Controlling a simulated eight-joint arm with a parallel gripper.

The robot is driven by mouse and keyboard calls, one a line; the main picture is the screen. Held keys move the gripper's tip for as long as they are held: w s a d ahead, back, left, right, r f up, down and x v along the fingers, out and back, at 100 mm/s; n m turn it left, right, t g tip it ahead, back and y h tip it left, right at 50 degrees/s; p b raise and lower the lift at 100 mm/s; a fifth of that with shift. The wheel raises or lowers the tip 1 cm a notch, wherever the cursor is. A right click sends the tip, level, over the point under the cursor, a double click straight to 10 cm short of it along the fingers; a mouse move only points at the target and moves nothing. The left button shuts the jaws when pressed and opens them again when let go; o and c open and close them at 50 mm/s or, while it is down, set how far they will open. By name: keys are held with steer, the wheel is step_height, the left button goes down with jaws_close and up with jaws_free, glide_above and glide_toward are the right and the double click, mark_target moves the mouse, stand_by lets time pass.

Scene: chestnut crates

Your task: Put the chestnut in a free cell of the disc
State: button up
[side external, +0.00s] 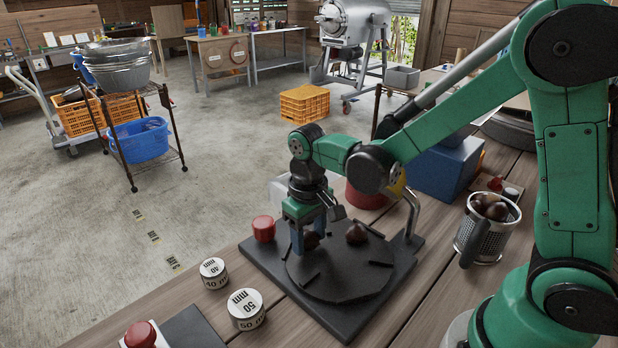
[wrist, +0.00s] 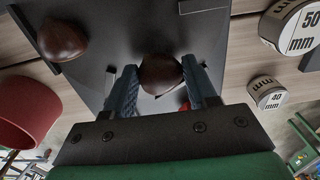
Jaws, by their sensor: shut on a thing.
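The dark round disc (side external: 345,283) lies on a dark base plate, with short raised bars dividing its top. My gripper (side external: 299,241) points down over the disc's left rear part. Its blue fingers are shut on a brown chestnut (side external: 311,240), which also shows between the fingers in the wrist view (wrist: 159,74). The held chestnut is low over the disc; I cannot tell whether it touches. Another chestnut (side external: 357,234) sits on the disc to the right of my gripper, and shows at the upper left in the wrist view (wrist: 62,40).
A red knob (side external: 264,228) stands at the plate's left corner. Cylinders marked 40 mm (side external: 213,273) and 50 mm (side external: 245,309) stand to the left. A red drum (side external: 366,196) and blue box (side external: 445,168) stand behind. A perforated metal cup (side external: 484,238) holds more chestnuts at right.

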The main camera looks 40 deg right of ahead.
steer(key=shift+f, duration=0.35)
steer(key=shift+f, duration=0.1)
steer(key=o, duration=1.2)
step_height(320, 180, up, 12)
steer(key=t, duration=0.7)
glide_toward(309, 235)
steer(key=d+r, duration=0.1)
steer(key=d, duration=0.2)
steer(key=shift+w+a+r, duration=0.1)
steer(key=shift+w+a, duration=0.05)
steer(key=shift+w, duration=0.15)
